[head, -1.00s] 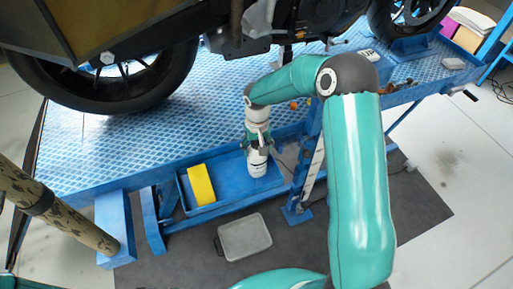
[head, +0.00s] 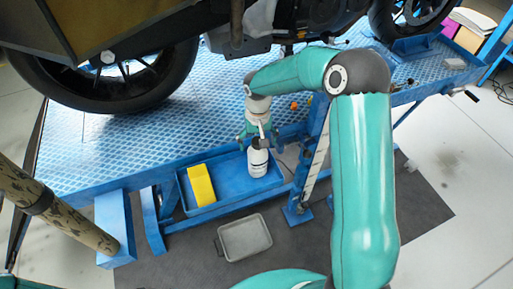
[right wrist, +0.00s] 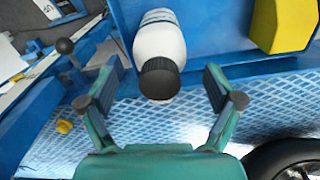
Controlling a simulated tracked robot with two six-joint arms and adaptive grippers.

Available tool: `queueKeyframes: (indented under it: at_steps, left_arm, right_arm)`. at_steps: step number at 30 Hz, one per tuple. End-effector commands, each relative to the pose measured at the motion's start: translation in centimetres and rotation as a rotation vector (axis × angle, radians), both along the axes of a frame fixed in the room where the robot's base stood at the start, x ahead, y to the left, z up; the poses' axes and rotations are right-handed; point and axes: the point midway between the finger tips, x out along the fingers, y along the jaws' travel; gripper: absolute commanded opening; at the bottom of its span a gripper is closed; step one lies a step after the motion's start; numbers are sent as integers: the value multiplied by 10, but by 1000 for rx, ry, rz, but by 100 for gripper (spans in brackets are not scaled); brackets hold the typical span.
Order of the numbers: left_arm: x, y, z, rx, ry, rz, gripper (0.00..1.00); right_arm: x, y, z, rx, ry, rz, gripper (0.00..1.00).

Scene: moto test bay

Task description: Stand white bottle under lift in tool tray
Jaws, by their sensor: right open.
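The white bottle (head: 258,161) with a dark cap stands upright in the blue tool tray (head: 231,172) under the lift, toward the tray's right end. My right gripper (head: 259,132) is open just behind and above the bottle, toward the lift. In the right wrist view the white bottle (right wrist: 160,43) shows its dark cap toward me, between and beyond the spread fingers of my right gripper (right wrist: 160,88), with clear gaps on both sides. The blue tray (right wrist: 215,35) shows behind it. My left gripper is not in view.
A yellow block (head: 201,185) sits in the left part of the tray and also shows in the right wrist view (right wrist: 283,25). The lift platform (head: 215,115) carries a motorcycle above. A blue support leg (head: 300,190) stands right of the tray. A grey container (head: 245,238) lies on the floor mat.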

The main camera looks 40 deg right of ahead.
Motion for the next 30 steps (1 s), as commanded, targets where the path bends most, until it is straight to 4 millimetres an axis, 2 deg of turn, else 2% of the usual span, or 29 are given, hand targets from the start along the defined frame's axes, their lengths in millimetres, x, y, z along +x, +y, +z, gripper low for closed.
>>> queueKeyframes:
  at_steps: [6, 12, 18, 30]
  left_arm:
    - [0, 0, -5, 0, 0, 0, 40]
    - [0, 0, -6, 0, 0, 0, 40]
    - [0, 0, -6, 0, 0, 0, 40]
    - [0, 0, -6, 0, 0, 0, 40]
  right_arm:
    - [2, 0, 47, -1, -6, -1, 91]
    - [1, 0, 77, -1, -4, 0, 91]
    - [0, 0, 88, 1, -1, 0, 91]
    - [0, 0, 88, 0, -1, 0, 91]
